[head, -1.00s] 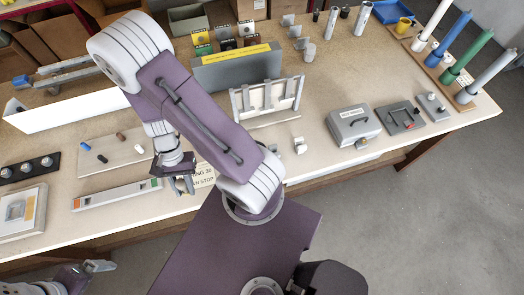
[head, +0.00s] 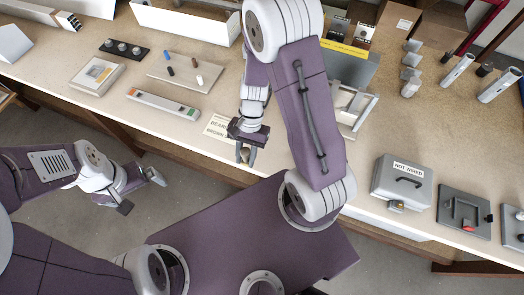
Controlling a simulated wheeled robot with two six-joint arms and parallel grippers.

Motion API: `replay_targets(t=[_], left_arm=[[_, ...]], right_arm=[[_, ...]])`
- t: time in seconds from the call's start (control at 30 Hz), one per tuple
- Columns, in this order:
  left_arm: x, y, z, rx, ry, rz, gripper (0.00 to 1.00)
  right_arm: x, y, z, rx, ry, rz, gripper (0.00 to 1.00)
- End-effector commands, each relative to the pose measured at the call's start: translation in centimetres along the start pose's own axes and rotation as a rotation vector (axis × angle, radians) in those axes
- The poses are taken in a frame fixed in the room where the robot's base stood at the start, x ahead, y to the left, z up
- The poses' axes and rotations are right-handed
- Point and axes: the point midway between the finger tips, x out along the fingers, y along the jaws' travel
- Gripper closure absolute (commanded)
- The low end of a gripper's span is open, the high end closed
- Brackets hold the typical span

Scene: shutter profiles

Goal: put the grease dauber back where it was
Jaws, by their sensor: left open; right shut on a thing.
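My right gripper (head: 246,152) points down at the front edge of the bench, just right of a lettered card (head: 218,127). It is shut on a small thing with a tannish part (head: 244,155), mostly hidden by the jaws. I cannot tell for sure that this is the grease dauber. My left gripper (head: 142,191) is open and empty, low at the left, off the bench's front edge. No other thing in view is clearly the dauber.
A pale board (head: 150,72) holds blue, black, brown and white pegs. A long grey level-like bar (head: 162,104) lies in front of it. A grey box (head: 402,182) marked "NOT WIRED" and a dark plate (head: 464,217) stand right. My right arm hides the bench middle.

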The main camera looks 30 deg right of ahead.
Motion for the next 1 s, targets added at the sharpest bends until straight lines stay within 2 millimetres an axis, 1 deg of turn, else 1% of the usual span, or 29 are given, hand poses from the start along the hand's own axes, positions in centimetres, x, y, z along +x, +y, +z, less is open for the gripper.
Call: replay_targets(t=[0.03, 0.2, 0.3, 0.33, 0.43, 0.57, 0.7, 0.8, 1.0], left_arm=[[-0.5, 0.0, -0.1, 0.000, 0.000, 0.000, 0.00], [-1.4, 0.0, -0.1, 0.000, 0.000, 0.000, 0.00], [-1.7, 0.0, -0.2, 0.000, 0.000, 0.000, 0.00], [-1.8, 0.0, -0.2, 0.000, 0.000, 0.000, 0.00], [-1.8, 0.0, -0.2, 0.000, 0.000, 0.000, 0.00], [-1.9, 0.0, -0.2, 0.000, 0.000, 0.000, 0.00], [-2.5, 0.1, -0.2, 0.000, 0.000, 0.000, 0.00], [-2.7, 0.1, -0.3, 0.000, 0.000, 0.000, 0.00], [-2.6, 0.1, -0.3, 0.000, 0.000, 0.000, 0.00]], right_arm=[[0.1, 0.4, -1.6, 0.010, -0.004, 0.001, 1.00], [0.8, 1.4, -6.8, 0.006, -0.003, 0.000, 1.00], [1.2, 1.7, -9.0, 0.004, -0.002, 0.000, 1.00], [1.3, 1.8, -9.4, 0.004, -0.001, -0.001, 1.00], [1.5, 2.0, -10.2, 0.000, 0.000, 0.000, 1.00], [1.9, 2.0, -10.4, 0.000, -0.002, 0.001, 1.00], [4.2, 2.0, -11.3, 0.000, -0.004, 0.002, 1.00], [5.1, 2.0, -11.8, 0.001, -0.002, 0.001, 1.00], [5.3, 2.0, -11.9, 0.000, 0.000, 0.000, 1.00]])
